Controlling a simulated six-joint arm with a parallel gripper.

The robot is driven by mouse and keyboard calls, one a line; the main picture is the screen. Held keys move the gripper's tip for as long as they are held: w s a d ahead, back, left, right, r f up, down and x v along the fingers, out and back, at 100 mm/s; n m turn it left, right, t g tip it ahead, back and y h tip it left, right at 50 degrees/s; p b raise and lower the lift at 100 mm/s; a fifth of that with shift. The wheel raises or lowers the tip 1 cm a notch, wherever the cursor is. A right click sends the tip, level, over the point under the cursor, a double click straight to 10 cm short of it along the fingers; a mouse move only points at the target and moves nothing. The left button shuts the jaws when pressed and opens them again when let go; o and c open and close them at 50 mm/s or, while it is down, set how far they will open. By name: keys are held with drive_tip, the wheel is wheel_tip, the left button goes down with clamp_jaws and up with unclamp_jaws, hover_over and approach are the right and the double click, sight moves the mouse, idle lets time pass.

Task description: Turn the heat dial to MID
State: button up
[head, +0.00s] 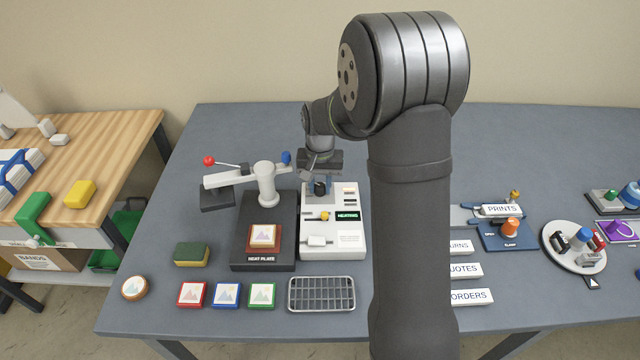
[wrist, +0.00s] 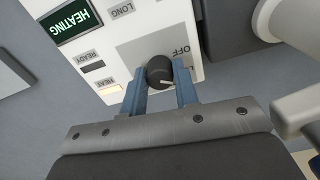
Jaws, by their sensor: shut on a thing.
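The heat dial (wrist: 159,72) is a small black knob with a white pointer mark, on the grey panel of a white control box (head: 313,248). My gripper (wrist: 160,82) is shut on the dial, one blue finger on each side. In the wrist view the white mark is on the dial's lower side, toward the right finger. The OFF label (wrist: 182,51) shows beside the dial; another label is partly hidden by the right finger. No MID label is visible. In the head view my gripper (head: 320,186) is over the top left of the box. The green display (head: 347,216) reads HEATING.
A wire rack (head: 321,294) lies in front. An amber lamp (wrist: 109,90) is lit. My arm hides the table right of the box.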

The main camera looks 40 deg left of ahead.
sight(320, 185)
drive_tip(key=m, duration=0.4)
drive_tip(key=shift+m, duration=2.2)
drive_tip(key=o, duration=1)
drive_tip(key=shift+c, duration=0.2)
drive_tip(key=shift+r, duration=0.1)
wheel_tip(320, 185, up, 17)
drive_tip(key=shift+r, duration=0.15)
